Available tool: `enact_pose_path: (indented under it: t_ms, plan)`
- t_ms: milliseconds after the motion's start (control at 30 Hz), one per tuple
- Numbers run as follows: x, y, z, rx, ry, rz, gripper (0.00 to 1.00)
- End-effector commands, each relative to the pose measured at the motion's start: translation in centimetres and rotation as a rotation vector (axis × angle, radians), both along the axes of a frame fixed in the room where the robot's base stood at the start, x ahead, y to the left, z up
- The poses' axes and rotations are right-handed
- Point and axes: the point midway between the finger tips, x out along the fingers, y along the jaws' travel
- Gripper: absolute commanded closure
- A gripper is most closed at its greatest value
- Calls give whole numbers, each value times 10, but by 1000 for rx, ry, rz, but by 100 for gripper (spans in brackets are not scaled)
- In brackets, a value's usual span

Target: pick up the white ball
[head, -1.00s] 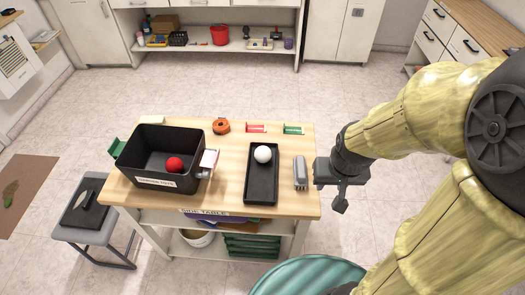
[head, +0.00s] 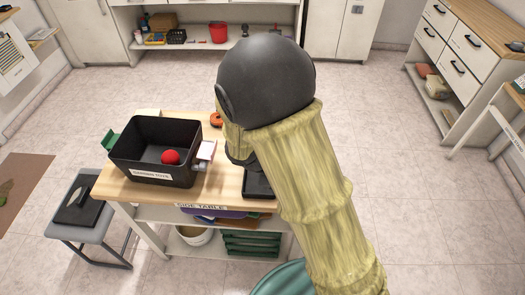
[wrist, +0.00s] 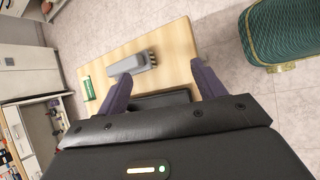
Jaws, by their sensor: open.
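The white ball is hidden in both current views. In the head view my arm covers the part of the side table (head: 215,195) where it lay. The near left corner of the black tray (head: 258,186) shows beside my arm. In the wrist view a strip of the black tray (wrist: 160,100) shows between the fingers, with the rest hidden by my gripper body. My gripper (wrist: 163,84) is open, with its two purple-grey fingers apart above the table and nothing seen between them.
A black bin (head: 155,175) with a red ball (head: 170,157) stands left on the table. A grey brush-like object (wrist: 128,65) and a small green item (wrist: 88,88) lie near the tray. An orange round object (head: 216,119) sits behind. A grey stool (head: 82,208) stands left.

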Motion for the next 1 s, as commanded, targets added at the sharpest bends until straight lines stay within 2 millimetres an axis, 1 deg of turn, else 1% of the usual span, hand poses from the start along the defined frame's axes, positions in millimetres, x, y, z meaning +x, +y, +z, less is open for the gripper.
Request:
enact_pose_path:
  t_ms: [33,67,167,200,267,300,400,433,500,567,700,867,1000]
  plan:
    - [8,17,-13,-74,2,108,31]
    - [13,25,-17,-119,1,170,31]
    - [29,60,-29,-272,-18,378,31]
    - [35,76,-33,-333,-31,461,31]
    - [41,100,-37,-419,-56,575,31]
    - [44,116,-40,-470,-72,645,31]
    - [49,147,-43,-566,-111,771,31]
    - [49,153,-43,-586,-120,795,31]
    - [50,163,-43,-615,-133,833,31]
    - [51,165,-42,-625,-138,843,31]
    - [51,164,-42,-624,-137,841,31]
    - [50,167,-42,-623,-139,848,31]
    - [59,162,-47,-623,-138,847,31]
